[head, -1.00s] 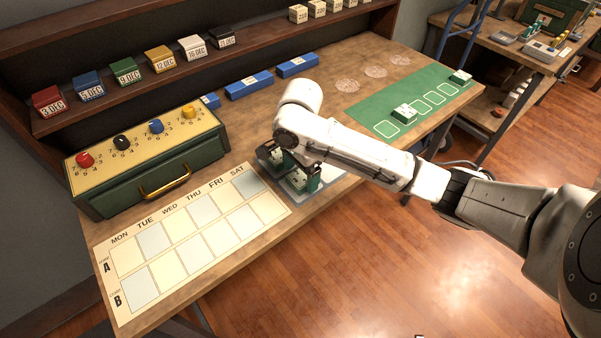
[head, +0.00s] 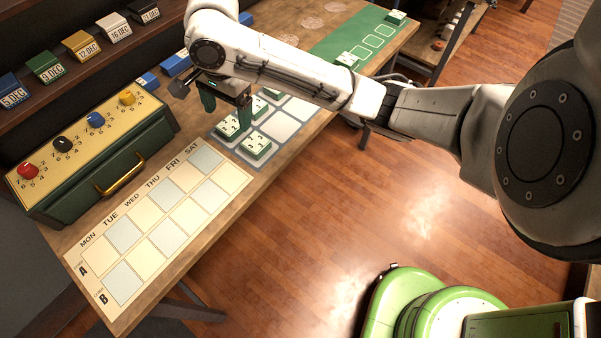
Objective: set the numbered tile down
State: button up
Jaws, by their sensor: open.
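My gripper (head: 227,110) is open, its dark fingers pointing down above the grey-blue board of pale squares (head: 281,126). Nothing shows between the fingers. A green-and-white numbered tile (head: 257,145) lies flat on the front square of the board. A second tile (head: 228,127) lies to its left, just below my fingertips in the picture. A third tile (head: 257,108) lies behind, partly hidden by a finger, and a fourth (head: 273,93) is partly covered by my arm. The numbers are too small to read surely.
A weekday chart (head: 165,215) with empty cells lies in front. The green dial box (head: 100,150) with a brass handle stands at the left. A green mat (head: 335,44) with tiles lies at the back right. Date blocks (head: 45,65) line the shelf.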

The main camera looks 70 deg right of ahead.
jog(key=w+a+n+t+y, duration=0.35)
jog(key=a+n, duration=0.25)
jog(key=a, duration=0.6)
jog(key=s+a+f+n, duration=0.4)
jog(key=a+f, duration=0.1)
jog(key=a, duration=0.1)
jog(key=s+d+f+n+g+h, duration=0.1)
jog(key=s+d+f+n, duration=0.1)
jog(key=s, duration=0.5)
jog(key=s+d+f+n+g+h, duration=0.1)
jog(key=s+d+f+n+h, duration=0.1)
jog(key=s+f, duration=0.4)
jog(key=s+d+f+n+g+h, duration=0.1)
jog(key=s+d+f+n, duration=0.3)
jog(key=s, duration=0.5)
jog(key=shift+s+d+f+n, duration=0.15)
jog(key=shift+d+f+n, duration=0.05)
jog(key=shift+n, duration=0.2)
jog(key=shift+g, duration=0.25)
